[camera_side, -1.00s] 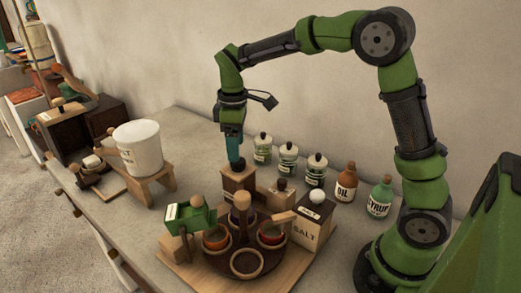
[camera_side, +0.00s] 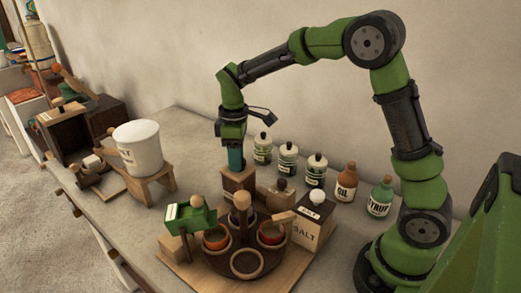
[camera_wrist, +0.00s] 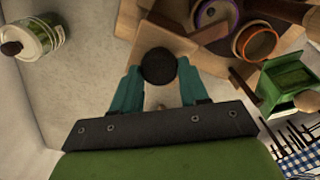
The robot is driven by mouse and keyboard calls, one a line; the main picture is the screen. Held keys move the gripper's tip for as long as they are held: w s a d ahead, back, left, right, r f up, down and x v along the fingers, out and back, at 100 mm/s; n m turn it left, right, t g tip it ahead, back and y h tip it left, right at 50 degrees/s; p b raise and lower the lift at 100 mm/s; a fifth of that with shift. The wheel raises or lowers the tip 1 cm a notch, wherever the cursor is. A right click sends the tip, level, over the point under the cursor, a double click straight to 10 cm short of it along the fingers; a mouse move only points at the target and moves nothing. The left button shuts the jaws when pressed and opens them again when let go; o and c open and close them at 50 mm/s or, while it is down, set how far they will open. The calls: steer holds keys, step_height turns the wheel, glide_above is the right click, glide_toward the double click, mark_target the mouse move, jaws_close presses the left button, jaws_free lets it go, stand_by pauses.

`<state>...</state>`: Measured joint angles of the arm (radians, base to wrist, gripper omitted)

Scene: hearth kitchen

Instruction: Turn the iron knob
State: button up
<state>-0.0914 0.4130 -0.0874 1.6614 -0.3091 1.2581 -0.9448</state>
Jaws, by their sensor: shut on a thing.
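The iron knob (camera_wrist: 159,67) is a round dark knob on top of a small wooden box (camera_side: 238,181). In the wrist view it sits between the two teal fingers of my gripper (camera_wrist: 159,75). My gripper (camera_side: 235,160) points straight down over the box in the side view and is shut on the knob. The fingers hide most of the knob in the side view.
A round spice carousel (camera_side: 246,262) stands close in front of the box, with a green box mill (camera_side: 190,216) to its left. A salt box (camera_side: 306,233) is at right. Several jars (camera_side: 288,162) line the wall behind. A white bucket (camera_side: 138,147) stands at left.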

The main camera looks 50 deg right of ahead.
steer(key=shift+m, duration=0.3)
steer(key=m, duration=0.3)
steer(key=shift+m, duration=0.4)
steer(key=m, duration=0.4)
steer(key=shift+d, duration=0.1)
steer(key=m, duration=0.9)
steer(key=shift+d+r, duration=0.1)
steer(key=shift+m, duration=0.3)
steer(key=o, duration=1.1)
steer(key=shift+c, duration=0.2)
